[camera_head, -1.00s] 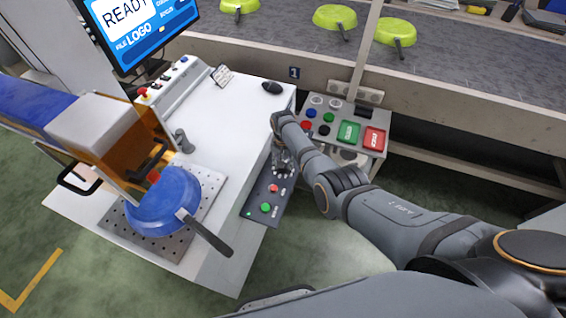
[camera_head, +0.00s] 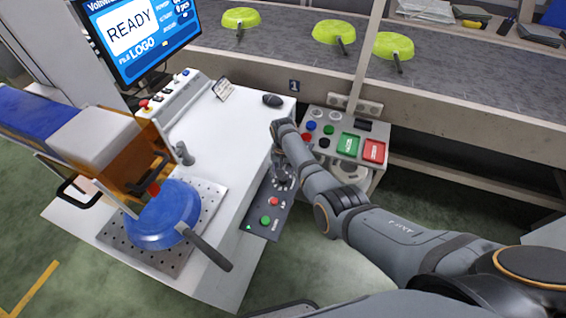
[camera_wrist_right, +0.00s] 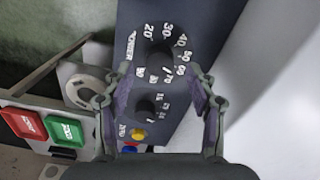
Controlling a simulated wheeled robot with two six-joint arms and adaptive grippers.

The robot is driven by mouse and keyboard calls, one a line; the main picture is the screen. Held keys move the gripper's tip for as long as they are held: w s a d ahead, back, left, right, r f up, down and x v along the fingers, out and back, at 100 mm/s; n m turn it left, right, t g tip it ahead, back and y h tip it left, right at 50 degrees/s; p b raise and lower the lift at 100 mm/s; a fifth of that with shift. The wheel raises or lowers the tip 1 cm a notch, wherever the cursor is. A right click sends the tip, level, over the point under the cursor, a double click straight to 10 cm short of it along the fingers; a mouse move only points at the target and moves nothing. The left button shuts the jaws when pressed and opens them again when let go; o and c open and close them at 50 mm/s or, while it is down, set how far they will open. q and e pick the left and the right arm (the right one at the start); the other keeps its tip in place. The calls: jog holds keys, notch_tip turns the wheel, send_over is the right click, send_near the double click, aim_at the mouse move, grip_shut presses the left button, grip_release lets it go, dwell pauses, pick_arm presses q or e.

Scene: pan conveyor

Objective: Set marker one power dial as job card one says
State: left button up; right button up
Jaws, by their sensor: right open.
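The black power dial (camera_wrist_right: 160,56) is in the right wrist view, on a dark panel (camera_head: 258,219) with white numbers around it. Its pointer setting is too small to read surely. A second, smaller black dial (camera_wrist_right: 146,107) sits below it in that view. My right gripper (camera_wrist_right: 159,74) is open, with one fingertip on each side of the power dial's lower part; contact is not clear. Marker 1 (camera_head: 294,86) is on the conveyor's side. A small card (camera_head: 222,88) on the bench is unreadable. My left gripper is not in view.
Red (camera_head: 274,201) and green (camera_head: 265,220) buttons sit on the panel near my gripper. A grey box with green and red push plates (camera_head: 373,151) is to the right. A blue pan (camera_head: 163,213) lies on the perforated plate. Green pans (camera_head: 334,32) sit on the conveyor.

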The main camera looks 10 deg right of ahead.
notch_tip(320, 180, up, 10)
jog(key=shift+f, duration=0.1)
dwell(0.4)
